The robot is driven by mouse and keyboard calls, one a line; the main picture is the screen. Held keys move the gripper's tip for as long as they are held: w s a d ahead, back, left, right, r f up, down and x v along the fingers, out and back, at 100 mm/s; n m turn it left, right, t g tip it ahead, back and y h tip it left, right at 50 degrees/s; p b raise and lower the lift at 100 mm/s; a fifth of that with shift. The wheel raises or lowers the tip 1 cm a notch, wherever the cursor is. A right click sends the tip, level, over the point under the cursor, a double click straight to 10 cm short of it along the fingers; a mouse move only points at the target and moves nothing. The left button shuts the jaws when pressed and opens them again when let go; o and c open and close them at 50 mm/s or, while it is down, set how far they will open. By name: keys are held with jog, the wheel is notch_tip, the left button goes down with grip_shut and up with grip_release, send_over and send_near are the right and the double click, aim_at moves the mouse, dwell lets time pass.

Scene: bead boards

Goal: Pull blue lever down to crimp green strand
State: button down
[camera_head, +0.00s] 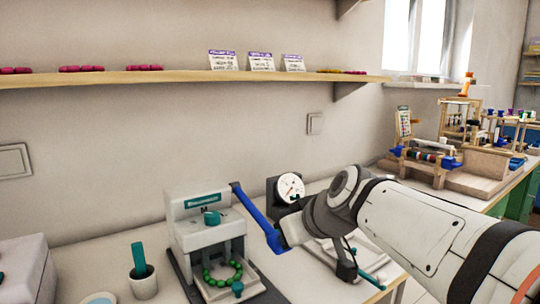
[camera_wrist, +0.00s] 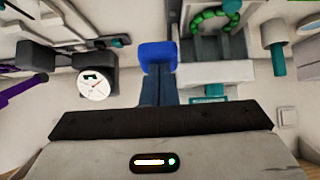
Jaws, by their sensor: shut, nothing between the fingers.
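The blue lever (camera_head: 256,219) slopes down and right from the upper right side of the pale crimping press (camera_head: 200,215). In the wrist view its blue end (camera_wrist: 158,56) is just beyond my gripper (camera_wrist: 160,124). The green bead strand (camera_head: 222,279) lies in a loop on the press's lower tray, and also shows in the wrist view (camera_wrist: 212,20). In the head view my gripper (camera_head: 288,238) is shut and empty beside the lever's lower end. The fingertips are mostly hidden, so I cannot tell if they touch the lever.
A dial gauge (camera_head: 290,187) stands behind my gripper. A cup with a teal-handled tool (camera_head: 143,281) stands left of the press. A wall shelf (camera_head: 180,78) holds cards and bead strands. A wooden bead rack (camera_head: 425,160) is at the far right.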

notch_tip(320, 180, up, 10)
jog(key=p, duration=0.3)
jog(key=shift+s+f, duration=0.1)
dwell(0.3)
